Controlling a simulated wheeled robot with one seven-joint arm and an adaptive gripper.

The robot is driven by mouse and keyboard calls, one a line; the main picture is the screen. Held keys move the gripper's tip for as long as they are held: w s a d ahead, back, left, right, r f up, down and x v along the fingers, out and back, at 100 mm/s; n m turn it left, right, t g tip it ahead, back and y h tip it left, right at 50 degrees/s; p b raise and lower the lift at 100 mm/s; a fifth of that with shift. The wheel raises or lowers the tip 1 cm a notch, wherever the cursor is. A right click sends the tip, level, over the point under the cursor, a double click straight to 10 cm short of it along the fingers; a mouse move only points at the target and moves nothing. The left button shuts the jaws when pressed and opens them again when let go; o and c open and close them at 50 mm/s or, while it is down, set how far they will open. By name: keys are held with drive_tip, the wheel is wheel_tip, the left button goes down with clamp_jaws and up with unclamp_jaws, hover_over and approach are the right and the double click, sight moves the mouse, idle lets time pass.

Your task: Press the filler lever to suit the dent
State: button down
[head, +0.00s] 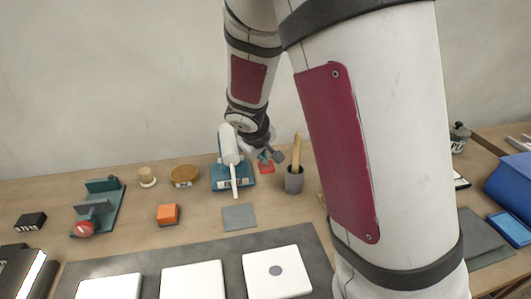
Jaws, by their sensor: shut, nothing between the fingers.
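The filler dispenser is a white upright body with a long pale lever (234,184) on a blue base (219,182); the base has a white label too small to read surely. My gripper (270,160) is just right of the dispenser, low over the table's back part. It is shut and empty, and partly hidden by the wrist. I cannot tell whether it touches the dispenser. Several white tiles lie on a dark mat (210,257) in front. The right tile (295,262) has a round grey spot, perhaps the dent; its depth cannot be judged.
A grey pot (294,181) with a wooden handle stands right of my gripper. A grey square (239,217) lies before the dispenser. An orange block (168,214), a green clamp-like tool (98,206) and a round tan tin (184,176) stand left. My arm hides much of the right.

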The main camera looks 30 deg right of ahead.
drive_tip(key=shift+s+f+b, duration=0.2)
drive_tip(key=shift+f+b, duration=0.35)
idle(0.8)
drive_tip(key=shift+r, duration=0.15)
idle(0.4)
drive_tip(key=shift+w+r+p, duration=0.2)
drive_tip(key=shift+r+p, duration=0.75)
drive_tip(key=shift+p, duration=0.15)
drive_tip(key=shift+w+d+r+p, duration=0.1)
drive_tip(key=shift+w+r+p, duration=0.1)
drive_tip(key=shift+r+p, duration=0.4)
drive_tip(key=shift+w+r+p, duration=0.2)
drive_tip(key=shift+r+p, duration=0.2)
drive_tip(key=shift+r, duration=0.4)
drive_tip(key=shift+w+d+r+p, duration=0.1)
drive_tip(key=shift+w+r+p, duration=0.1)
drive_tip(key=shift+r+p, duration=0.4)
drive_tip(key=shift+r, duration=0.15)
drive_tip(key=shift+w+d+r+p, duration=0.1)
drive_tip(key=shift+w+r+p, duration=0.15)
drive_tip(key=shift+r, duration=0.55)
drive_tip(key=shift+w+r+p, duration=0.2)
drive_tip(key=shift+r+p, duration=0.15)
drive_tip(key=shift+r, duration=0.4)
drive_tip(key=shift+w+d+r+p, duration=0.1)
drive_tip(key=shift+w+r+p, duration=0.15)
drive_tip(key=shift+r, duration=0.55)
